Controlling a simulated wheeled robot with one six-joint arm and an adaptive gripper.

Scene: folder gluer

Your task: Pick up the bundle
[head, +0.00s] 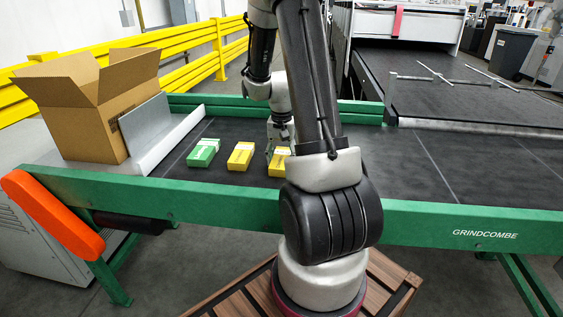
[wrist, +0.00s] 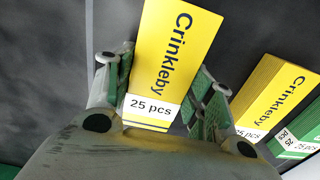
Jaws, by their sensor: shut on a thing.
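A yellow bundle (wrist: 172,50) labelled "Crinkleby" and "25 pcs" lies between the fingers of my gripper (wrist: 160,95) in the wrist view. My gripper is shut on its two long sides. In the head view this bundle (head: 275,166) is the rightmost of the row, partly hidden by my arm, and my gripper (head: 279,147) is down at it. It is at or very near the belt; I cannot tell if it is raised. A second yellow bundle (head: 241,156) lies to its left, also seen in the wrist view (wrist: 272,97). A green bundle (head: 203,153) lies farther left.
The dark belt (head: 400,165) is clear to the right. A green rail (head: 440,217) runs along its front. An open cardboard box (head: 85,110) stands at the left end, beside a grey metal guide (head: 150,130). Yellow barriers (head: 180,45) stand behind.

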